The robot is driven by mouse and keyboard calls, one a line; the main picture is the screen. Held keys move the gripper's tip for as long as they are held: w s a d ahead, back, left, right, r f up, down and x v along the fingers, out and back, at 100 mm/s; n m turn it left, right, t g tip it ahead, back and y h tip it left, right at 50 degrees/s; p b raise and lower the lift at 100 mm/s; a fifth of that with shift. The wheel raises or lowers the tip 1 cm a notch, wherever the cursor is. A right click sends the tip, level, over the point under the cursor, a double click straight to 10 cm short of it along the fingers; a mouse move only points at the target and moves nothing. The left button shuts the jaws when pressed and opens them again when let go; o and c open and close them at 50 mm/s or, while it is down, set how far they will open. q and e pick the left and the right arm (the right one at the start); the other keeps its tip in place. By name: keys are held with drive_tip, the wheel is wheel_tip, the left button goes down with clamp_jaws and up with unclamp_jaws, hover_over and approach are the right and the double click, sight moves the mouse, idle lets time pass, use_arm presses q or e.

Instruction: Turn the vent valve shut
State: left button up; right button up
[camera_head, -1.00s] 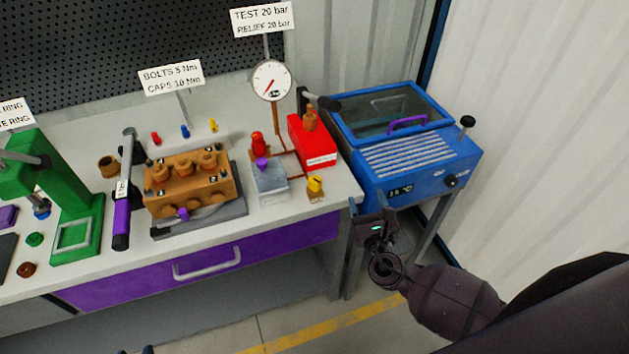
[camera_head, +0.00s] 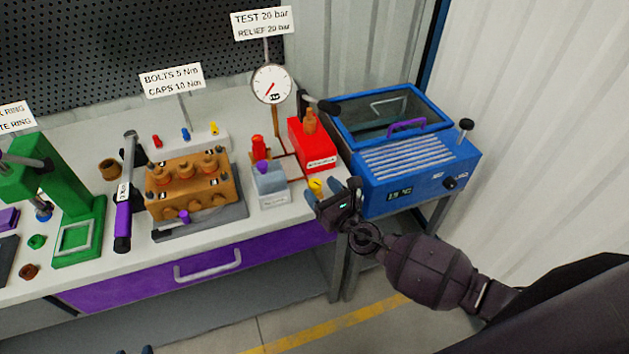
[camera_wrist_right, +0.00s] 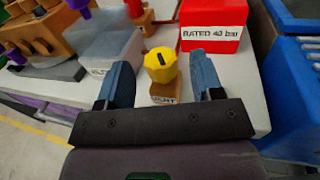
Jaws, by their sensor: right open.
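The vent valve is a yellow faceted knob (camera_wrist_right: 160,66) with a dark mark on top, on a small tan block whose label (camera_wrist_right: 163,99) is partly readable. In the head view the yellow knob (camera_head: 315,186) sits at the bench's front right, partly covered by my right gripper (camera_head: 329,192). My right gripper is open. In the right wrist view its two blue fingers stand on either side of the knob, with a gap on both sides, and seem short of its far side. Only dark tips, probably my left gripper (camera_head: 134,352), show at the bottom edge.
A grey block (camera_head: 271,186) with a purple knob stands left of the valve, and a red box (camera_head: 315,146) stands behind it. A blue heated cabinet (camera_head: 415,165) is close on the right. A pressure gauge (camera_head: 271,84) rises behind. The bench front edge is near.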

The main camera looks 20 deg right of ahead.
sight(316, 189)
drive_tip(key=shift+x, duration=1.7)
drive_tip(key=shift+s, duration=0.1)
drive_tip(key=shift+c, duration=0.2)
drive_tip(key=c, duration=0.9)
drive_tip(key=shift+a+r+m+h+p, duration=0.1)
drive_tip(key=shift+m+h+p, duration=0.3)
drive_tip(key=shift+h+p, duration=0.2)
drive_tip(key=shift+m+t+h+p, duration=0.3)
drive_tip(key=shift+m+h+p, duration=0.35)
drive_tip(key=shift+h, duration=0.35)
drive_tip(key=m+h, duration=0.2)
drive_tip(key=h, duration=0.1)
drive_tip(key=shift+p, duration=0.3)
use_arm(q)
drive_tip(key=shift+s+a+r, duration=0.1)
drive_tip(key=shift+s+r, duration=0.4)
drive_tip(key=shift+r, duration=0.35)
use_arm(e)
drive_tip(key=shift+m+h, duration=0.85)
drive_tip(key=shift+h, duration=0.45)
use_arm(q)
drive_tip(key=shift+r, duration=0.15)
use_arm(e)
drive_tip(key=shift+h, duration=0.3)
